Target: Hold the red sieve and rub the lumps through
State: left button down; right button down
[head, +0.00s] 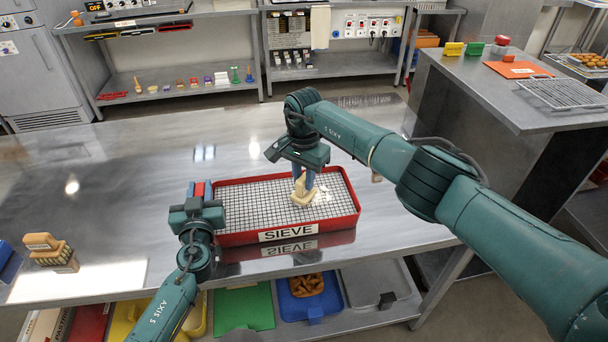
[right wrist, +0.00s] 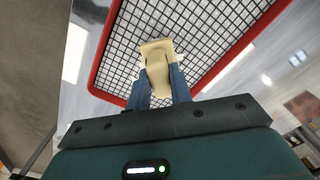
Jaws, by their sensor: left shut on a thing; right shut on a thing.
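The red sieve (head: 347,222) lies on the steel table, with a grey wire mesh and a front label reading SIEVE. My left gripper (head: 201,192) is shut on the sieve's left rim. My right gripper (head: 304,182) is shut on a cream-coloured scraper (head: 301,198), whose foot is at the mesh, right of the middle. White lumps or powder (head: 322,195) lie on the mesh just right of the scraper. In the right wrist view the scraper (right wrist: 158,58) sits between the blue fingers over the mesh; whether it touches cannot be told.
The steel table (head: 120,190) has free room behind and left of the sieve. A wooden-coloured block-like item (head: 50,252) stands at the left front, beside a blue object. A lower shelf holds coloured trays, one blue tray (head: 322,305) with brown pieces. A side counter stands right.

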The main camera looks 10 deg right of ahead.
jog(key=shift+f, duration=0.7)
